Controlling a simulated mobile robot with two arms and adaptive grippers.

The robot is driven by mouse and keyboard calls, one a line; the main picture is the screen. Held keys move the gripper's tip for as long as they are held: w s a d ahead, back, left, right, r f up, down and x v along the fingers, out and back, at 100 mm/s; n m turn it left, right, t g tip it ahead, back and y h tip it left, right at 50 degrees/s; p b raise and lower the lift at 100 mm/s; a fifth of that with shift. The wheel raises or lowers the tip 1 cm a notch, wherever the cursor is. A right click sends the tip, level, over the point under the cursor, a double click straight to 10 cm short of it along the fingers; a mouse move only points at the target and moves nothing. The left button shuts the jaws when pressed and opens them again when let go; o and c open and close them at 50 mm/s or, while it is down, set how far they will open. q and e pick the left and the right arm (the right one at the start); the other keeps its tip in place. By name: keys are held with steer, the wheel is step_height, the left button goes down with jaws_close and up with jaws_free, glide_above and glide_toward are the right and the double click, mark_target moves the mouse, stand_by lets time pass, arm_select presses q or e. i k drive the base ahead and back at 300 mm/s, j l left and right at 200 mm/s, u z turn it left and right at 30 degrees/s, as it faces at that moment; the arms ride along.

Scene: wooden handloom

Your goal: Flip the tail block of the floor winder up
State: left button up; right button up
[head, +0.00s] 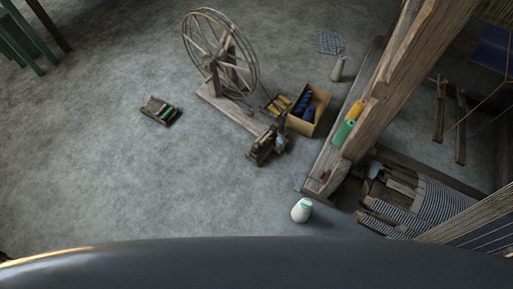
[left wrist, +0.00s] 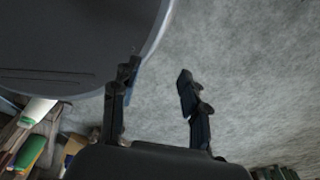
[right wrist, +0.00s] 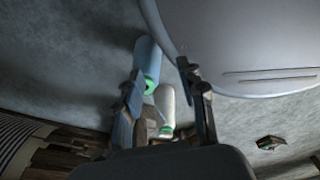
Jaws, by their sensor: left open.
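The floor winder stands on the floor in the head view, with a large spoked wooden wheel (head: 221,52) above a long plank base (head: 228,108). At the near right end of the base is a dark wooden block assembly (head: 264,147), apparently the tail block; its flip position is too small to tell. Neither gripper shows in the head view. My left gripper (left wrist: 158,76) is open and empty over bare floor. My right gripper (right wrist: 160,68) has its fingers apart; a pale blue cylinder (right wrist: 148,60) and a white cone (right wrist: 165,102) show around the gap, apparently beyond it.
A cardboard box (head: 308,108) with dark blue spools stands right of the base. The loom post (head: 385,90) rises further right. A white cone (head: 301,210) stands near the post's foot. A small wooden tray (head: 161,110) lies left.

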mark_target(255, 146)
steer(key=i+j+z, duration=0.4)
steer(key=i+j, duration=0.45)
steer(key=i, duration=0.05)
